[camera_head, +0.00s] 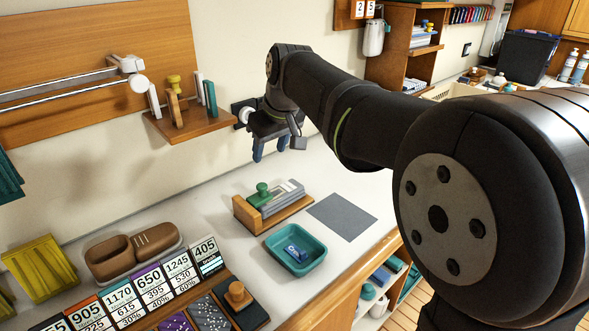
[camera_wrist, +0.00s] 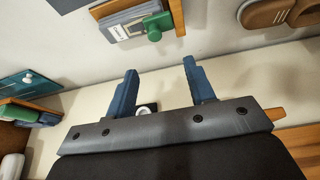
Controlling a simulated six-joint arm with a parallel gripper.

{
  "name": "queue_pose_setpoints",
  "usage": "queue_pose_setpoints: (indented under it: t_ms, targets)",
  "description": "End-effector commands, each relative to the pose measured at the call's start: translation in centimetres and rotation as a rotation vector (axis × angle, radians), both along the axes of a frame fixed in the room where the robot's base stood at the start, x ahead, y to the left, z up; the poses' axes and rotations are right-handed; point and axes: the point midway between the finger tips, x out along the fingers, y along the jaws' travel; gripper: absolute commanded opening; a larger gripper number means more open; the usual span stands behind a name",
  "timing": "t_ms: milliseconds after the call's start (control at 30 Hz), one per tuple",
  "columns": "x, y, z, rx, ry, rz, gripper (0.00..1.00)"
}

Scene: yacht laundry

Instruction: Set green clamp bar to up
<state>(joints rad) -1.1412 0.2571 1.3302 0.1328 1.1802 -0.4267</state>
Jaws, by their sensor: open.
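A small press with a wooden end block (camera_head: 244,214) and stacked grey plates stands on the white counter. A green knob with a green bar (camera_head: 262,192) sits on it. The bar appears to lie low along the plates; its exact angle is hard to tell. In the wrist view, the green knob (camera_wrist: 158,24) shows at the top, beyond my fingertips. My gripper (camera_head: 270,152) is open and empty, with blue fingers pointing down. It hangs above and behind the press, near the wall, apart from it. It also shows in the wrist view (camera_wrist: 158,68).
A teal tray (camera_head: 270,247) holding a blue item is in front of the press. A grey mat (camera_head: 342,216) lies to its right. A wooden wall shelf (camera_head: 190,126) with a yellow-knobbed item is left of my gripper. Number cards (camera_head: 160,280) and brown shoe-like holders (camera_head: 125,255) stand at left.

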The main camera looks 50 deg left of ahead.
Motion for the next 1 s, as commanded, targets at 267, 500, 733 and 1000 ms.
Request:
queue_pose_setpoints:
  t_ms: [267, 500, 733, 1000]
  targets:
    - [-1.7, 1.3, 0.6, -0.033, 0.022, -0.336, 0.49]
    - [-2.8, 2.2, 1.5, -0.010, 0.025, -0.642, 0.49]
    - [-3.0, 2.6, 1.6, 0.009, 0.028, -0.749, 0.49]
    - [-1.9, 3.6, -2.2, 0.005, 0.027, -0.753, 0.49]
